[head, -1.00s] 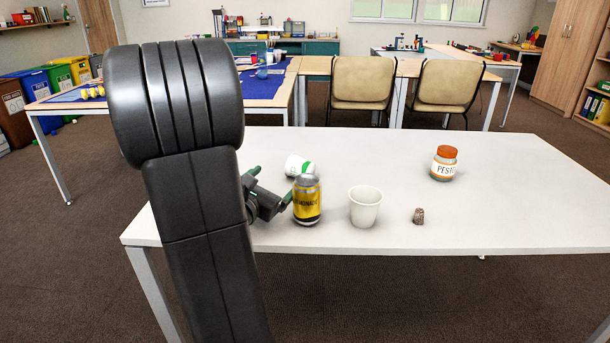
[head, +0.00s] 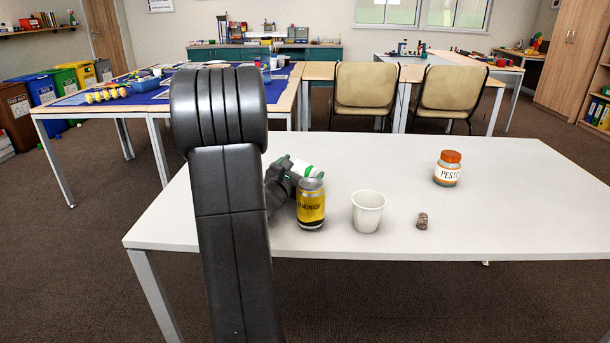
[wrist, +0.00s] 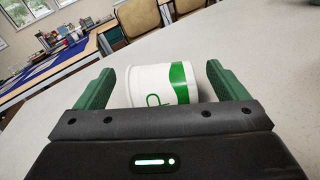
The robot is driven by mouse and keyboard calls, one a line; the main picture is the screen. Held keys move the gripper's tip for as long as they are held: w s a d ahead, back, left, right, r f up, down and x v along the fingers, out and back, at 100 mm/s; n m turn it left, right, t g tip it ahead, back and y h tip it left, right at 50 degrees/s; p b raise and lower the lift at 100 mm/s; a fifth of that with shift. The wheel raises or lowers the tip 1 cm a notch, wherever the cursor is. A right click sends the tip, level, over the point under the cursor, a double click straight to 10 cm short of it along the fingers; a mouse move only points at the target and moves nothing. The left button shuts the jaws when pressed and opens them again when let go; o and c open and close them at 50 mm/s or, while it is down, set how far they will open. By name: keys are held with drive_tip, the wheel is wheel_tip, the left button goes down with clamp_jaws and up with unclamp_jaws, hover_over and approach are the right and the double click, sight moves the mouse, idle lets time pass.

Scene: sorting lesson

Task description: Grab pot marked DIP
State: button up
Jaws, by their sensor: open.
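A white pot with a green band (wrist: 150,85) lies on its side on the white table. In the wrist view it sits between the two green fingers of my open gripper (wrist: 161,88), with a small gap on each side. Only part of a green letter shows on it, so its marking cannot be read in full. In the head view the pot (head: 305,169) is partly hidden behind a yellow lemonade can (head: 311,206). My gripper (head: 284,168) is at its left, partly hidden by my arm.
A white cup (head: 367,212) stands right of the can, then a small cork-like piece (head: 422,221). A jar marked PESTO with an orange lid (head: 447,168) stands farther right. The table (head: 510,210) is clear around the jar. Two chairs stand behind the table.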

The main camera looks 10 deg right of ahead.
drive_tip(key=shift+w+d, duration=0.3)
drive_tip(key=shift+w, duration=0.05)
drive_tip(key=shift+c, duration=0.2)
drive_tip(key=c, duration=1.1)
drive_tip(key=shift+r, duration=0.1)
